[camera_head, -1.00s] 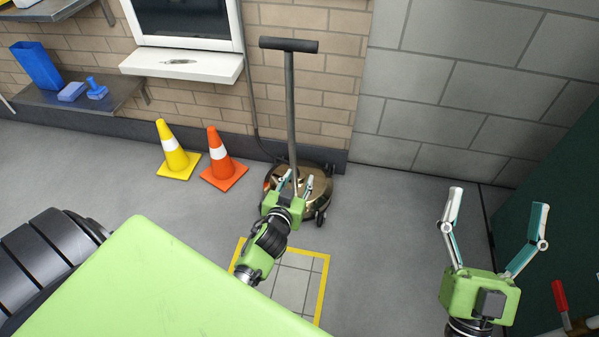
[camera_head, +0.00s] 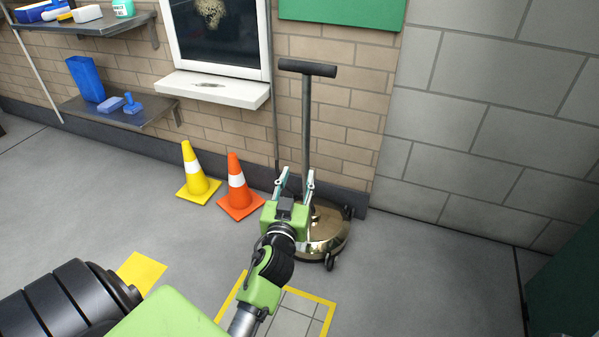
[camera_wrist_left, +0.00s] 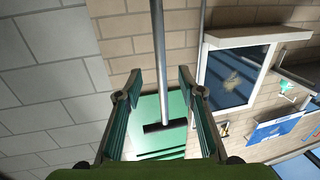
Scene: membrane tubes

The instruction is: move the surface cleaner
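The surface cleaner (camera_head: 326,232) stands upright on the floor near the brick wall. It has a round brassy base with small wheels, a tall grey pole (camera_head: 306,115) and a dark T-shaped handle (camera_head: 306,68). My left gripper (camera_head: 296,175) is open in front of the lower pole, which partly hides the base. In the left wrist view the pole (camera_wrist_left: 158,45) runs between the spread fingers of the left gripper (camera_wrist_left: 160,80), with visible gaps on both sides. How deep the pole sits between them is unclear. My right gripper is out of view.
An orange cone (camera_head: 239,190) and a yellow cone (camera_head: 195,175) stand left of the cleaner. A yellow-bordered tiled square (camera_head: 328,303) lies in front of it. Shelves (camera_head: 120,112) and a window sill (camera_head: 212,90) jut from the wall. The floor at right is clear.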

